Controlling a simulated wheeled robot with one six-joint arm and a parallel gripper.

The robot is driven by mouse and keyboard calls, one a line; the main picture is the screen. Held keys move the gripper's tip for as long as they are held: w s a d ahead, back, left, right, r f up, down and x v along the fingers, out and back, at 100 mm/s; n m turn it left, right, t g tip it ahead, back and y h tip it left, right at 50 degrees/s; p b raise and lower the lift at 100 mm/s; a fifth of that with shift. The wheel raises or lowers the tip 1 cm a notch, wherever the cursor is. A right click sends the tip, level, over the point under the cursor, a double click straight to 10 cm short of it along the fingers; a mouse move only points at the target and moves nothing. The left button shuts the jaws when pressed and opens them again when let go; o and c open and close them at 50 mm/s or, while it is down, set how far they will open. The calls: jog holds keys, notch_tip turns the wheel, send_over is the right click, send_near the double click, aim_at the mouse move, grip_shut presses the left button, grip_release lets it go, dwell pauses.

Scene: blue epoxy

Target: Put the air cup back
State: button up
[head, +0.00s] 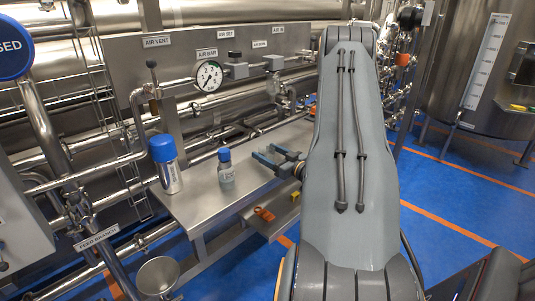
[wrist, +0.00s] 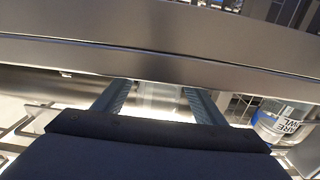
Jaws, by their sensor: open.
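My gripper (head: 267,154) is open above the right part of the steel bench (head: 196,205) in the head view, its blue fingers pointing left. In the wrist view its two fingers (wrist: 158,88) stand apart. I cannot tell for certain which thing is the air cup.
A blue-capped steel canister (head: 168,165) and a small blue-capped bottle (head: 226,168) stand on the bench left of my gripper. A pressure gauge (head: 208,76) and pipes line the panel behind. An orange item (head: 264,213) sits on a lower shelf.

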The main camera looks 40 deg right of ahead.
jog(key=shift+r, duration=0.2)
jog(key=s+d+b, duration=0.1)
jog(key=s, duration=1.1)
jog(key=shift+f, duration=0.1)
